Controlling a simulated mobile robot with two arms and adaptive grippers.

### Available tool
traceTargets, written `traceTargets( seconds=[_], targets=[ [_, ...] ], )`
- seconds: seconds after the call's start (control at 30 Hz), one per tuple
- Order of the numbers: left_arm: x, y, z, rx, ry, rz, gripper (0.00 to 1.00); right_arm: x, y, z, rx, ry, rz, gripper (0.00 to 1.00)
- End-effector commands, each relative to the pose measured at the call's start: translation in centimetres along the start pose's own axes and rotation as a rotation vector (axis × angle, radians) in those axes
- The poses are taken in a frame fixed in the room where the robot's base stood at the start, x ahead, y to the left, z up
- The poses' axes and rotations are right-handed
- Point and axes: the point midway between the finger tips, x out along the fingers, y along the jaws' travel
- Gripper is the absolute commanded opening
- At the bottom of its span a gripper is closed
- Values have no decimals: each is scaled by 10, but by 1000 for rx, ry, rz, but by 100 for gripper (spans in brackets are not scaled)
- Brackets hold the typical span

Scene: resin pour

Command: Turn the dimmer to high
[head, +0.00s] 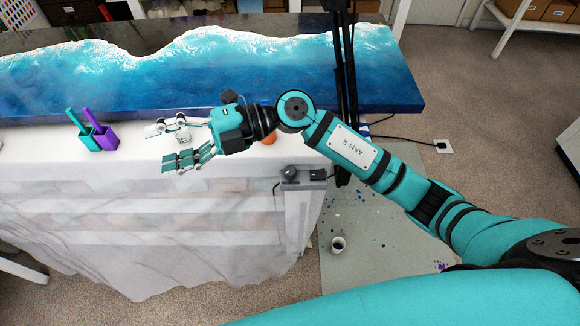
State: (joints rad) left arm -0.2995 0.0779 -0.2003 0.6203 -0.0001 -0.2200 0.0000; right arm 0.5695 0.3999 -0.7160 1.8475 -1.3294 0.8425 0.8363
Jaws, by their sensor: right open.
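A dark round knob (289,172) sits on a small grey box (304,184) at the right front edge of the white-covered table; it looks like the dimmer. Its setting is too small to read. My right gripper (181,145) is open above the table's front edge, to the left of the knob and apart from it. A small clear cup (184,134) shows between its fingers; I cannot tell whether they touch it. My left gripper is out of view.
A blue resin slab (220,75) with white foam lines spans the back. Teal and purple holders (104,137) stand at the table's left. An orange object (268,139) is partly hidden behind my right wrist. A dark stand (345,90) rises right of the table. A cup (338,243) sits on the floor mat.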

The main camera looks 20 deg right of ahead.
Motion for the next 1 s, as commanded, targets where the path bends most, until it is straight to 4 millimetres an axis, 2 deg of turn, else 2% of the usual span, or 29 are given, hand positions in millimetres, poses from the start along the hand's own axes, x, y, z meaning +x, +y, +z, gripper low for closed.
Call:
traceTargets(
  seconds=[0.03, 0.07, 0.1, 0.17, 0.2, 0.3, 0.4, 0.5, 0.6, 0.73, 1.0],
  targets=[
    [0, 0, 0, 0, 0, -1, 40, -6, -21, 5, -47, 22, -186, 55],
    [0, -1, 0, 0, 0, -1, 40, -12, -35, 9, -62, 29, -299, 55],
    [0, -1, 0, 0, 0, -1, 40, -26, -53, 16, -76, 25, -453, 55],
    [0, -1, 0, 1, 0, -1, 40, -53, -75, 31, -84, -6, -679, 55],
    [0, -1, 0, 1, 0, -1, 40, -76, -85, 43, -79, -42, -819, 55],
    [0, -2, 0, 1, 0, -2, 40, -136, -94, 67, -47, -159, -1117, 55],
    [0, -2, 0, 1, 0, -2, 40, -184, -89, 82, -2, -276, -1320, 55],
    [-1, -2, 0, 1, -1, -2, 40, -214, -82, 88, 32, -355, -1433, 55],
    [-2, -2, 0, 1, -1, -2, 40, -225, -82, 90, 51, -386, -1476, 55],
    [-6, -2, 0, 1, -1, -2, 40, -226, -94, 92, 54, -386, -1479, 55],
    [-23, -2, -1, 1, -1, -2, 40, -222, -148, 103, 55, -381, -1477, 55]
  ],
)
